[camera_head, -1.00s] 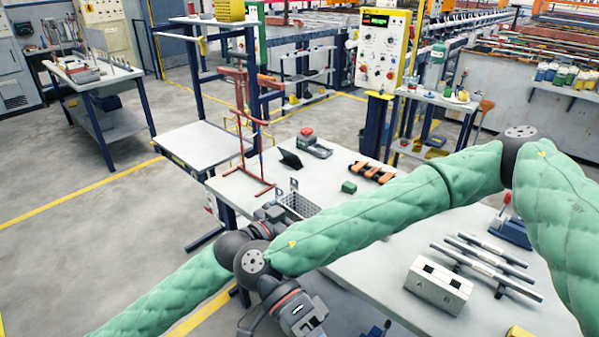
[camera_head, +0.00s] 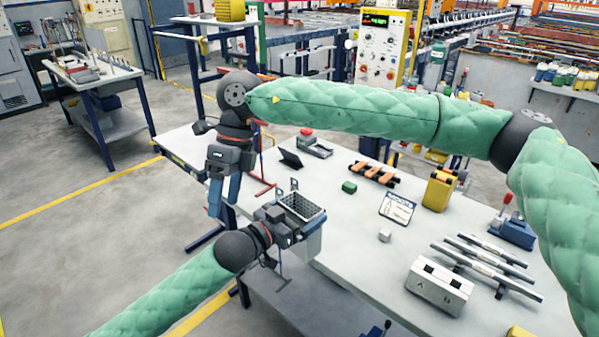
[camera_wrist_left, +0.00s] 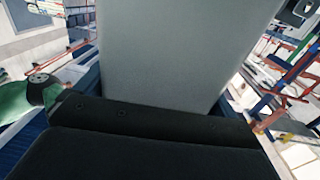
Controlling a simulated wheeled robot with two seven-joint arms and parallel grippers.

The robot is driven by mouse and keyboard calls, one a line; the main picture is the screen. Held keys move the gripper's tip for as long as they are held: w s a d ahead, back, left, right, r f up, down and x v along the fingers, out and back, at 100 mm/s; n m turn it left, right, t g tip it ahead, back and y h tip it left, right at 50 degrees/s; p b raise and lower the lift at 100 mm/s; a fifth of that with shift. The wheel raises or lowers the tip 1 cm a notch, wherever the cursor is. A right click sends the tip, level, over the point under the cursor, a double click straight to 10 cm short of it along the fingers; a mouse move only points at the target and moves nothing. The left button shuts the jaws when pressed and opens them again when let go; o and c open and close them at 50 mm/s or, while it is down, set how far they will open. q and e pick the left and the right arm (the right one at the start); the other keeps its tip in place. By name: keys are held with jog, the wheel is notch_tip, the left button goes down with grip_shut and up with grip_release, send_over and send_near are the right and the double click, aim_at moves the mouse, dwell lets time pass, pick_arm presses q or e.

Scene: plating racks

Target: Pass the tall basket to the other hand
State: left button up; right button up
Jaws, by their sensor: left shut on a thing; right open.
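The tall basket (camera_head: 301,206) is grey, with a lattice top and two hooks, and hangs upright near the table's front left edge. My left gripper (camera_head: 284,226) is shut on its near side. In the left wrist view a plain grey face of the basket (camera_wrist_left: 180,50) fills the middle, between the blue fingers. My right gripper (camera_head: 223,192) is open and empty, its blue fingers pointing down, to the left of the basket and apart from it. The lower part of the basket is partly hidden by my left gripper.
A red rack frame (camera_head: 262,180) stands behind my right gripper.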

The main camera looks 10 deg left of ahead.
pick_arm(q)
jog(key=shift+r, duration=0.1)
pick_arm(e)
jog(key=w+d+f+m+t+h, duration=0.2)
jog(key=w+d+m+t, duration=0.3)
jog(key=w+d, duration=0.7)
jog(key=m, duration=0.1)
send_near(300, 213)
jog(key=shift+g, duration=0.4)
jog(key=s+f, duration=0.1)
jog(key=f, duration=0.1)
jog(key=s+f, duration=0.1)
jog(key=f, duration=0.1)
jog(key=s+f, duration=0.1)
jog(key=f, duration=0.1)
jog(key=shift+d+f, duration=0.25)
jog(key=shift+d, duration=0.05)
jog(key=c, duration=0.7)
pick_arm(q)
jog(key=o, duration=1)
pick_arm(e)
jog(key=shift+c, duration=0.7)
